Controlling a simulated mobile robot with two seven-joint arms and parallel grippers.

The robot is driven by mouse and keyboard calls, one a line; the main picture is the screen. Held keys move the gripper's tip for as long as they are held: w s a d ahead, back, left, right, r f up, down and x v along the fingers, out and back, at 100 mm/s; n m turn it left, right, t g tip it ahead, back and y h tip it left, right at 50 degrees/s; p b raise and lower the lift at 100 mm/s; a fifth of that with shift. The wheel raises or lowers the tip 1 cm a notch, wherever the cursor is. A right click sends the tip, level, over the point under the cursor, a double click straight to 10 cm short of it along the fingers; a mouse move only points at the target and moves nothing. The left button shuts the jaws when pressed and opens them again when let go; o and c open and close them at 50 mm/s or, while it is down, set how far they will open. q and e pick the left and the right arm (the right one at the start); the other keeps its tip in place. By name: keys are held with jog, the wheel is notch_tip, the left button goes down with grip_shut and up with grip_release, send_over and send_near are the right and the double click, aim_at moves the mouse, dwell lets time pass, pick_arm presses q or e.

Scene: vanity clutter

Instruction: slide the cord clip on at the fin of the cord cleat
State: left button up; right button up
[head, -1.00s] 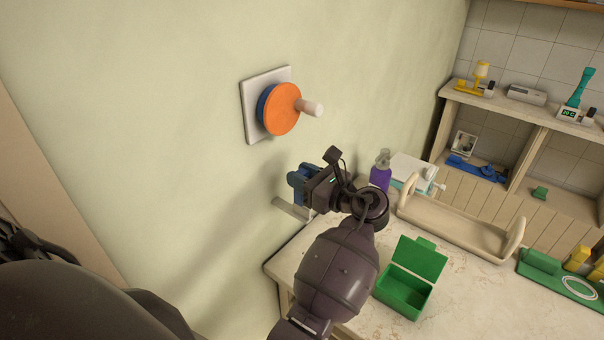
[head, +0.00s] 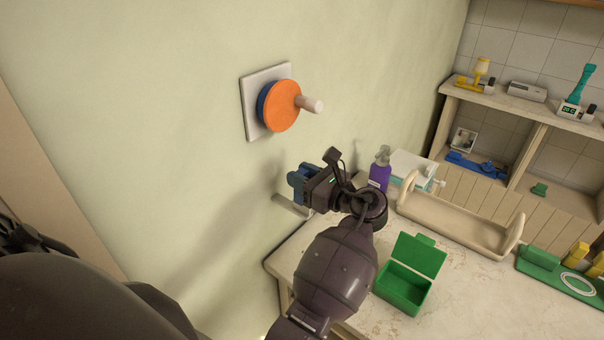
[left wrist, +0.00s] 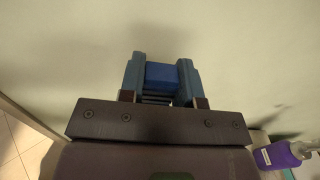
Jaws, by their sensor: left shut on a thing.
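My left gripper (head: 301,183) is close to the green wall, above the table's left back corner. It is shut on a blue block, which I take to be the cord clip (left wrist: 160,75). In the left wrist view the block sits between the two blue fingers. A flat grey bar (head: 291,206) at the wall lies just below the gripper in the head view; it may be the cord cleat's fin, but I cannot tell. The fingers and arm hide part of this spot. Whether the clip touches the bar is not visible. My right gripper is not in view.
An orange disc (head: 282,105) with a protruding peg is on a white wall plate above the gripper. A purple bottle (head: 379,176), a beige tray (head: 455,226) and an open green box (head: 404,288) stand on the table. Shelves stand at the right.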

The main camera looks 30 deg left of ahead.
pick_arm(q)
jog(key=shift+d+f, duration=0.35)
jog(key=shift+f, duration=0.1)
jog(key=shift+f, duration=0.15)
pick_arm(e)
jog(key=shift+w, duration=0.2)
pick_arm(q)
jog(key=shift+f, duration=0.3)
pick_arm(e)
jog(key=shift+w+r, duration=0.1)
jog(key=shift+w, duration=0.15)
pick_arm(q)
jog(key=shift+f, duration=0.4)
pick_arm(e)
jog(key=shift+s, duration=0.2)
pick_arm(q)
jog(key=shift+f, duration=0.3)
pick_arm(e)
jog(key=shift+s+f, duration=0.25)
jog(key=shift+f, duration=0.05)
pick_arm(q)
jog(key=o, duration=0.9)
jog(key=shift+c, duration=0.2)
jog(key=shift+o, duration=0.6)
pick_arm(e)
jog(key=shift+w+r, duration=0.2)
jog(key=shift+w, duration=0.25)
